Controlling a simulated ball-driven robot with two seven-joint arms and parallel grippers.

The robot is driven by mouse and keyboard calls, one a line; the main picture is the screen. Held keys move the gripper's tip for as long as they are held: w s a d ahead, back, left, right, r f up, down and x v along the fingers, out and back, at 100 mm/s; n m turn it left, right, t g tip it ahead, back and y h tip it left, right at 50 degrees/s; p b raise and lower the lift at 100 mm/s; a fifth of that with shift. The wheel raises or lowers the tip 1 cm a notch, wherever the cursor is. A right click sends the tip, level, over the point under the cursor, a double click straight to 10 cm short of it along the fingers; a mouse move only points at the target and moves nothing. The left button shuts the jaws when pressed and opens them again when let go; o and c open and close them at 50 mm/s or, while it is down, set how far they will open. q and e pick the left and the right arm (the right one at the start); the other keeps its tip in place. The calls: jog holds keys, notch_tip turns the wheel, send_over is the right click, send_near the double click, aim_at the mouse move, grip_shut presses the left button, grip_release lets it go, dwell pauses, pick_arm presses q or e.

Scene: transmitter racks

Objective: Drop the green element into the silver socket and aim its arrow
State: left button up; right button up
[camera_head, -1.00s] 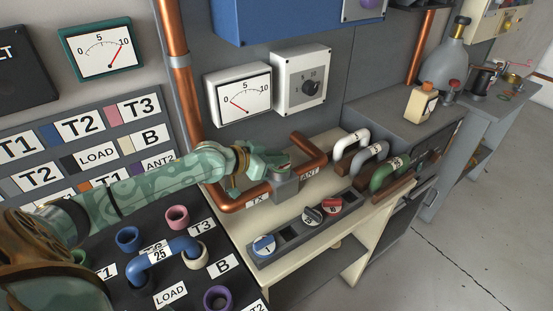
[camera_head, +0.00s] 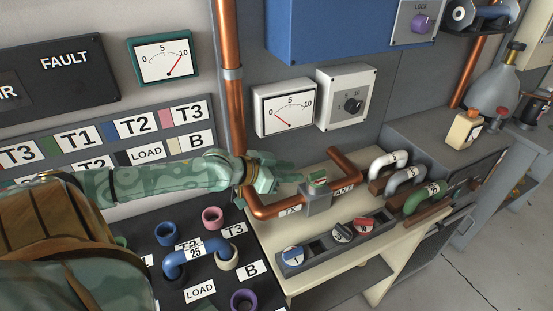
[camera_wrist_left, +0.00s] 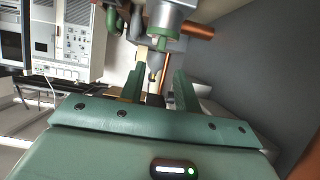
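The green element (camera_head: 318,178) sits in the silver socket (camera_head: 318,201), which joins the copper pipes between the TX and ANT labels. Its top shows green with a pale mark; I cannot clearly tell where its arrow points. My left gripper (camera_head: 280,177) is just left of the element, apart from it as far as I can see. In the left wrist view the two green fingers (camera_wrist_left: 160,92) are spread with nothing gripped between them. The silver socket (camera_wrist_left: 170,18) seems to show at the top of that view, with green below it. My right gripper is not in view.
A grey holder (camera_head: 340,242) on the cream bench carries blue, black and red elements, with an empty slot. Handled plugs (camera_head: 388,163) stand to the right. A meter (camera_head: 284,107) hangs behind. A patch panel (camera_head: 205,275) with a blue link lies at front left.

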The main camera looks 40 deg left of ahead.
pick_arm(q)
jog(key=shift+p+v, duration=0.75)
jog(key=shift+v, duration=1.3)
